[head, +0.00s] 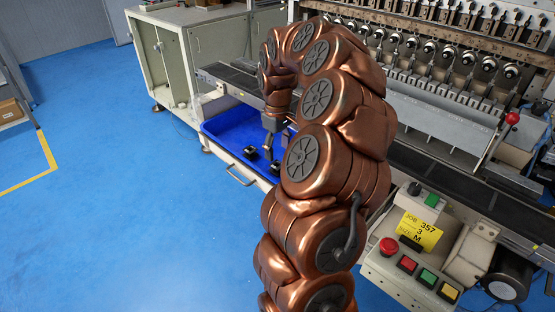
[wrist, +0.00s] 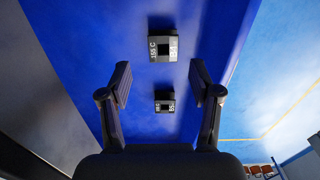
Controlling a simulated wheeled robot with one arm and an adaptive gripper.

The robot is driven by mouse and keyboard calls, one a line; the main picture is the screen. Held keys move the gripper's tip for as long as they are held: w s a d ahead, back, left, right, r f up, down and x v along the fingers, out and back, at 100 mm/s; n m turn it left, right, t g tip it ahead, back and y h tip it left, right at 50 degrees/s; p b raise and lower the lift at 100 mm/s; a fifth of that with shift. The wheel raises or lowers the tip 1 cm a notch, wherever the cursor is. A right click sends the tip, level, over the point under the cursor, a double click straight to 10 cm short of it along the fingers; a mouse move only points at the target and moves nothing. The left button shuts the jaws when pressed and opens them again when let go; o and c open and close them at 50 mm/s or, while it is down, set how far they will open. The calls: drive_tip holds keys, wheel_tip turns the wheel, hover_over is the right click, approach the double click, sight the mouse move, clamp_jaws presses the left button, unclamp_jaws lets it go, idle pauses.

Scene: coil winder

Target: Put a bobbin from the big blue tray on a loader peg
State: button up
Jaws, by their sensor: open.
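The big blue tray (head: 222,128) sits low beside the machine in the head view, and its blue floor fills much of the wrist view (wrist: 75,50). Two black bobbins lie apart in it in the wrist view: a farther one (wrist: 163,47) with white lettering, and a nearer one (wrist: 165,102). Dark bobbins also show in the head view, one at the left (head: 250,153) and one at the right (head: 276,168). My gripper (head: 277,143) is open and empty above the tray. In the wrist view its fingers (wrist: 161,84) straddle the line of the bobbins. I cannot make out a loader peg.
The coil winder with its row of spindles (head: 465,60) stands at the back right, partly hidden by my arm. A dark conveyor (head: 440,182) runs along its front. A control box with coloured buttons (head: 407,265) is at the lower right. The blue floor (head: 120,200) at left is clear.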

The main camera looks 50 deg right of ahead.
drive_tip(key=s+a+r+n, duration=0.1)
drive_tip(key=s+a+r, duration=0.15)
drive_tip(key=a, duration=0.75)
drive_tip(key=s+a+r+n, duration=0.1)
drive_tip(key=a+r, duration=0.3)
drive_tip(key=a, duration=0.6)
drive_tip(key=s+a+f+m+g, duration=0.1)
drive_tip(key=s+a+f, duration=0.1)
drive_tip(key=s+a, duration=0.6)
drive_tip(key=s+a+f+m+g, duration=0.15)
drive_tip(key=s+a, duration=0.35)
drive_tip(key=s, duration=0.8)
drive_tip(key=s+p+v, duration=0.2)
drive_tip(key=p+v, duration=0.7)
drive_tip(key=p, duration=0.1)
drive_tip(key=shift+w+r+t, duration=0.3)
drive_tip(key=shift+r+t, duration=0.05)
drive_tip(key=shift+d+f, duration=0.1)
drive_tip(key=shift+c, duration=0.2)
